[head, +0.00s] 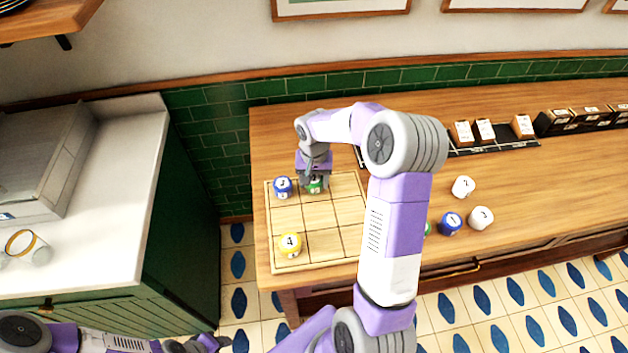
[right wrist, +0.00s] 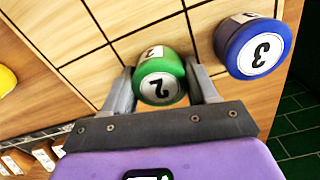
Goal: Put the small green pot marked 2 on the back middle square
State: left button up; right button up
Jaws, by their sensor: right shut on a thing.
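The small green pot marked 2 (right wrist: 160,80) is between the two fingers of my right gripper (right wrist: 165,92), which is shut on it. In the head view, the right gripper (head: 314,184) points down with the green pot (head: 315,187) at the back middle square of the wooden board (head: 327,244). The pot looks upright; I cannot tell whether it touches the board. A blue pot marked 3 (head: 283,187) stands on the back left square, close beside it; it also shows in the right wrist view (right wrist: 253,47). My left gripper (head: 205,344) is low at the bottom left, its fingers unclear.
Right of the board are a blue pot (head: 451,223), two white pots (head: 463,187) (head: 481,217) and a green pot (head: 428,228) mostly hidden by my arm. Dark holders with cards (head: 495,140) stand at the back.

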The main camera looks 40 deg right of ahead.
aim_at(314, 179)
jog(key=shift+f, duration=0.15)
jog(key=o, duration=1.1)
jog(key=shift+r, duration=0.45)
notch_tip(314, 179, up, 12)
jog(key=shift+f+p, duration=0.2)
jog(key=shift+p, duration=0.85)
